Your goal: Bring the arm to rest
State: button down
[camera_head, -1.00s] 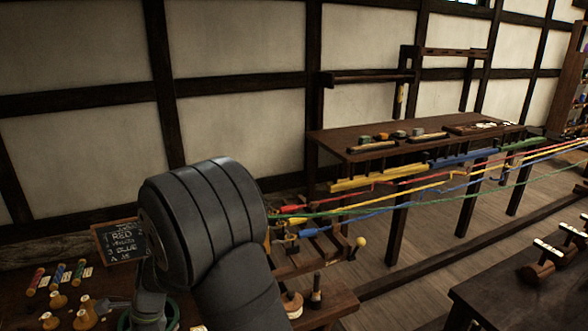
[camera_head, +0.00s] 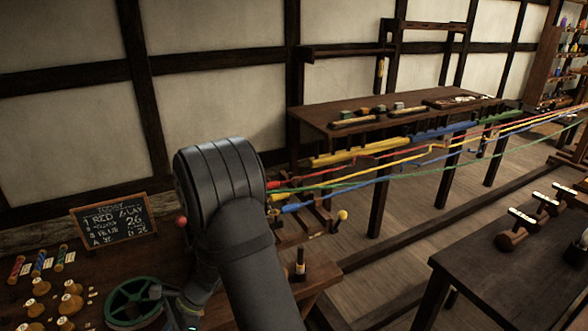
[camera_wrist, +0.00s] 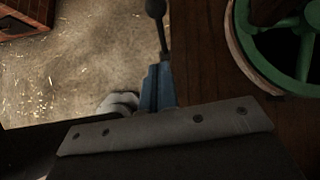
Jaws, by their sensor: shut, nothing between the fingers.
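My arm stands in the front left of the head view, its dark rounded joint raised above the bench and its lower links reaching down beside a green wheel (camera_head: 135,302). In the wrist view my gripper (camera_wrist: 158,88) shows as narrow blue-grey fingers, shut with nothing between them, beyond a grey plate with screws. The fingers point past the bench edge over a pale, straw-strewn floor. The green wheel also shows in the wrist view (camera_wrist: 285,75), to the right of the fingers and apart from them. In the head view the fingertips are not clear.
A chalkboard (camera_head: 113,223), bobbins (camera_head: 68,303) and coloured spools (camera_head: 40,264) occupy the left bench. Red, yellow, blue and green strands (camera_head: 400,160) stretch rightward behind my arm. A dark table (camera_head: 500,265) with wooden tools stands right. Floor shows between table and strands.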

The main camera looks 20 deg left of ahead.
jog(key=shift+g+y, duration=0.6)
jog(key=shift+g, duration=0.1)
jog(key=v, duration=0.3)
jog(key=f+v, duration=0.1)
jog(key=v, duration=0.3)
jog(key=d+v, duration=0.1)
jog(key=v, duration=0.2)
jog(key=shift+w+d+f, duration=0.1)
jog(key=shift+w, duration=0.45)
